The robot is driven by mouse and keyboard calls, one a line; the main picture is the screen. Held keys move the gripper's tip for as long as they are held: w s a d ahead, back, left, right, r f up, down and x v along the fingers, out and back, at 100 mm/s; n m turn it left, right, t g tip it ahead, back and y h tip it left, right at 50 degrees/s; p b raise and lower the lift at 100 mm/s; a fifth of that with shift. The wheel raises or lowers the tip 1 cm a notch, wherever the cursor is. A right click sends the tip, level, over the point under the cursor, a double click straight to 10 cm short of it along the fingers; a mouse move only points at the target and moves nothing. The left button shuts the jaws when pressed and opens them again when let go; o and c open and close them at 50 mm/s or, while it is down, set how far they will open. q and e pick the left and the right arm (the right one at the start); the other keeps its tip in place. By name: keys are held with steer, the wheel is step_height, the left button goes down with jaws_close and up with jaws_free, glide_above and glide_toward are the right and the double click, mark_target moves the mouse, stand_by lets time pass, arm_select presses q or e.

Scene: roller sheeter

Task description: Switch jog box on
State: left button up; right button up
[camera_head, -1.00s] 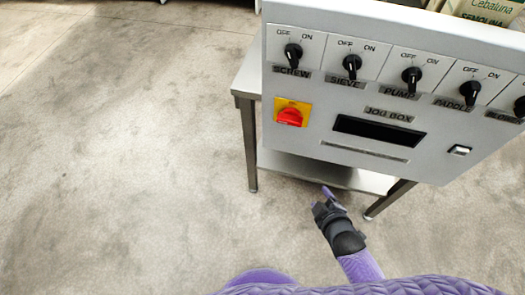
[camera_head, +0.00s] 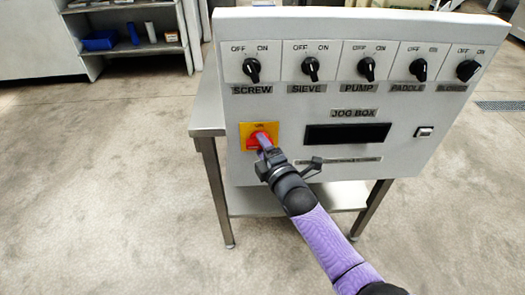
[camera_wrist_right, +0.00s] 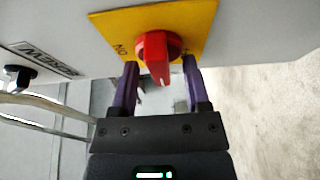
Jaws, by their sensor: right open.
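The jog box (camera_head: 290,173) is a light grey panel on a steel stand. Its main switch is a red rotary knob (camera_head: 253,138) on a yellow plate (camera_head: 246,128) at the lower left of the panel. My right gripper (camera_head: 264,145) is at the knob and partly hides it. In the right wrist view, the red knob (camera_wrist_right: 156,56) lies between the two purple fingers of my open right gripper (camera_wrist_right: 160,85), with one finger on each side. I cannot tell whether the fingers touch it. My left gripper is not in view.
Several black rotary switches, from the SCREW switch (camera_head: 252,69) to the BLOWER switch (camera_head: 467,70), line the panel's top. A dark display (camera_head: 347,133) and a small rocker switch (camera_head: 424,132) are to the right. A shelf unit (camera_head: 130,45) stands behind left. The left floor is clear.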

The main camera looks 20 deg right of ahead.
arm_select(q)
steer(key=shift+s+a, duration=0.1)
arm_select(e)
steer(key=shift+c, duration=0.2)
steer(key=c, duration=0.7)
jaws_close()
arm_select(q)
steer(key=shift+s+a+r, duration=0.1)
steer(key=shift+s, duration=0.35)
